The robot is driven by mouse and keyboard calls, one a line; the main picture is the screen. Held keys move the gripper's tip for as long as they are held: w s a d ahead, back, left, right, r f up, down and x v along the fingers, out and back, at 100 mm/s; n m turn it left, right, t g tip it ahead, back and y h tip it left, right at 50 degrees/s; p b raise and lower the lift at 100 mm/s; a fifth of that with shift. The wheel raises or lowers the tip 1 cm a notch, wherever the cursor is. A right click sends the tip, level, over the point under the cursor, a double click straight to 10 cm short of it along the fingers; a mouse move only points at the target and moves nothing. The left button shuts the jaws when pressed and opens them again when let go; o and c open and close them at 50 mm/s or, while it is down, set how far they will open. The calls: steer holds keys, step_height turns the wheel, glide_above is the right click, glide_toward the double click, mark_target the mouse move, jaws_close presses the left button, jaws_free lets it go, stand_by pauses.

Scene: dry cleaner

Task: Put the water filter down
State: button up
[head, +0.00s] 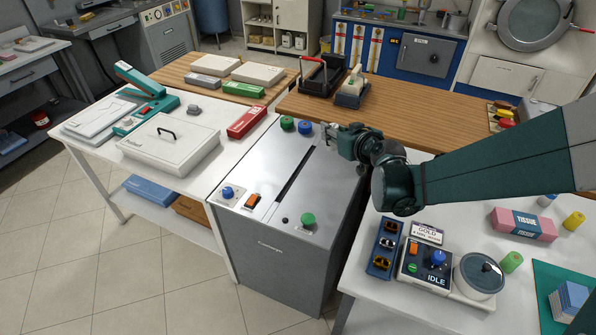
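My gripper (330,138) is above the far right part of the grey metal machine top, near the edge of the wooden counter. Its fingers point left in the head view. They are small and dark here, so I cannot tell whether they are open or shut, or whether anything is between them. I cannot pick out a water filter for certain anywhere in view; it may be hidden at the fingers or too small to tell.
The grey machine (262,215) has a long dark slot, buttons and knobs. A white lidded box (172,150) and red box (247,122) stand left of it. The wooden counter (420,110) has bare room.

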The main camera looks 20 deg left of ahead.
steer(key=shift+f, duration=1.95)
step_height(320, 180, down, 6)
steer(key=b, duration=0.2)
steer(key=shift+f, duration=0.15)
steer(key=shift+f+b, duration=0.55)
steer(key=shift+f, duration=1.3)
steer(key=shift+f, duration=0.15)
steer(key=o, duration=0.9)
